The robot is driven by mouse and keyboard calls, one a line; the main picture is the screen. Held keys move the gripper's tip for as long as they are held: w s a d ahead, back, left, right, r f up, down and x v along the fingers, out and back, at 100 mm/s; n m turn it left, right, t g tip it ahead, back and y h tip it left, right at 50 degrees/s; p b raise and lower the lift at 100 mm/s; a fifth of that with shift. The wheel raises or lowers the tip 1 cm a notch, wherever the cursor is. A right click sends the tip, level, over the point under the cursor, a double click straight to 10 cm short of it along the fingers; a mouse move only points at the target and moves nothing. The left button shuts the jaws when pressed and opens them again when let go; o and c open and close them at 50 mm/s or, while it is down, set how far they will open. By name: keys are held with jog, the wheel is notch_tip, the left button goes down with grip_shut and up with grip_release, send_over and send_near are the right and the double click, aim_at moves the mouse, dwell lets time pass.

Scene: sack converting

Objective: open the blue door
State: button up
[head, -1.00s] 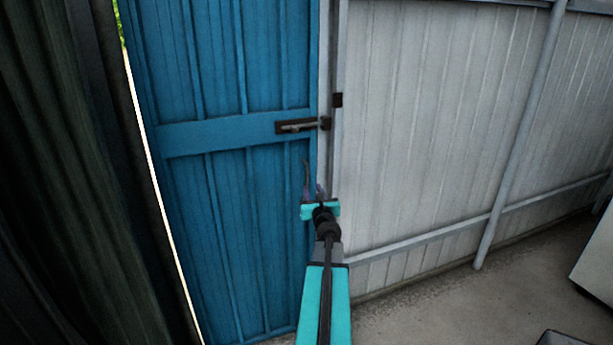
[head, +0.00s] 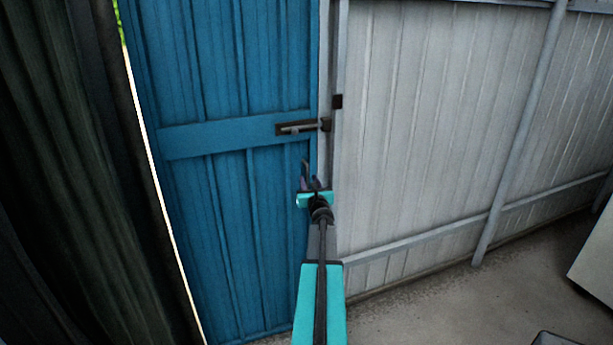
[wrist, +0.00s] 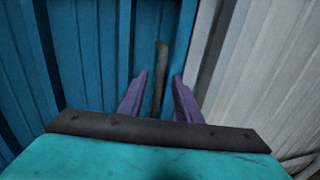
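The blue door (head: 220,220) stands shut in its frame in the head view and fills the left of the wrist view (wrist: 85,50). A dark upright handle (head: 305,172) sits near its right edge, below the cross rail. A dark slide bolt (head: 298,127) is mounted on the rail, its end reaching the door's right edge. My gripper (head: 313,183) is at the handle. In the wrist view, its purple fingers (wrist: 160,76) are apart, with the handle (wrist: 161,60) between them in the picture and gaps on both sides. Contact cannot be seen.
A pale corrugated wall (head: 430,120) with a grey post (head: 520,135) and a low rail lies right of the door. A dark corrugated panel (head: 60,180) stands close on the left. Concrete floor (head: 450,300) is clear at lower right, beside a pale box-like thing (head: 595,255).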

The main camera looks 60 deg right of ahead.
aim_at(307, 177)
jog(key=shift+p+x, duration=0.7)
jog(key=shift+x, duration=1.4)
jog(key=shift+c, duration=0.3)
grip_shut()
